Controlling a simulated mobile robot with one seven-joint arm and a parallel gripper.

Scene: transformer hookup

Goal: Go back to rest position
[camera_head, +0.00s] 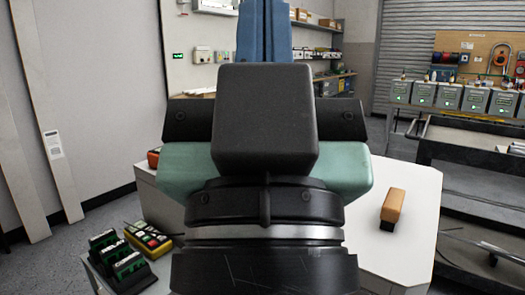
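Dark parts of my own arm (268,215) fill the middle of the head view, with a black block on top and a silver ring lower down. I cannot make out the fingertips of my gripper, or whether it holds anything. Pale teal parts show on both sides behind the black parts, and a blue upright part (264,30) rises above them; I cannot tell what these belong to. A white worktop (405,245) lies behind and around the arm, its middle hidden. An orange-brown block (394,206) with a dark base stands apart on its right side.
At the lower left are a yellow box with buttons (148,239) and several black-and-green units (128,268). Several grey boxes (450,97) line a rack on the right, above a dark cart (480,185). Pale panels (45,120) lean at the left wall. Some floor is clear.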

